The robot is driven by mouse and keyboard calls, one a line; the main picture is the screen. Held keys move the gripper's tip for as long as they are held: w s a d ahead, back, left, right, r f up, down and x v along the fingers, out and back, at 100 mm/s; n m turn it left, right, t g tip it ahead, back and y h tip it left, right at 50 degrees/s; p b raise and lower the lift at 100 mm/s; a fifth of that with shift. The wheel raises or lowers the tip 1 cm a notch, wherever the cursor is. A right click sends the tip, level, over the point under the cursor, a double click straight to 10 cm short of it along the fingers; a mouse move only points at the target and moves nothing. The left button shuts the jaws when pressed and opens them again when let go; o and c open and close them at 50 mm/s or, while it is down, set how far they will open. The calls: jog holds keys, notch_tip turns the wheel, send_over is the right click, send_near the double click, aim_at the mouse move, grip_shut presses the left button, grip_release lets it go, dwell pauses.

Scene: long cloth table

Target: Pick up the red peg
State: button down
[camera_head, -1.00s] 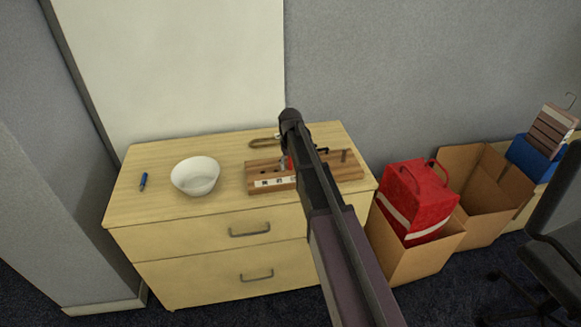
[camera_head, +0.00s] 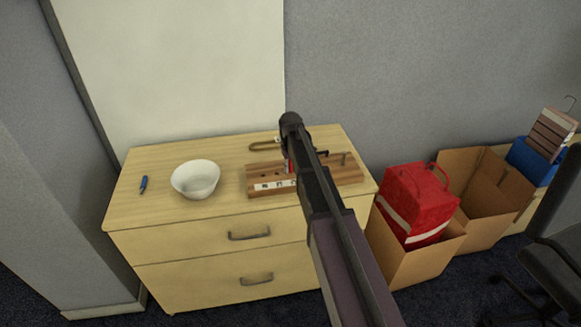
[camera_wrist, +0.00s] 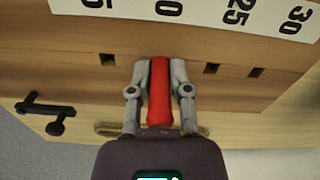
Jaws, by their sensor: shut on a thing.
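The red peg (camera_wrist: 159,92) is upright between the two fingers of my gripper (camera_wrist: 155,70) in the wrist view. The gripper is shut on it, one finger on each side. In the head view a bit of the red peg (camera_head: 291,167) shows beside my gripper (camera_head: 286,163), over the wooden board (camera_head: 264,174). The board has a row of square holes and a white strip with numbers. Whether the peg's lower end is still in a hole cannot be told.
A white bowl (camera_head: 196,180) and a blue pen (camera_head: 144,184) stand left of the board on the wooden cabinet top (camera_head: 140,210). A tan loop-shaped object (camera_head: 262,146) lies behind the board. Boxes, one with a red bag (camera_head: 420,200), stand on the floor at right.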

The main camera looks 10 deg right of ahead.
jog(key=shift+r, duration=0.2)
notch_tip(320, 180, up, 4)
jog(key=p, duration=0.4)
jog(key=shift+f, duration=0.2)
jog(key=s+r+p, duration=0.1)
jog(key=s, duration=1.5)
jog(key=shift+r, duration=0.1)
jog(key=shift+r+p, duration=1.9)
jog(key=shift+p, duration=0.1)
jog(key=shift+s, duration=0.15)
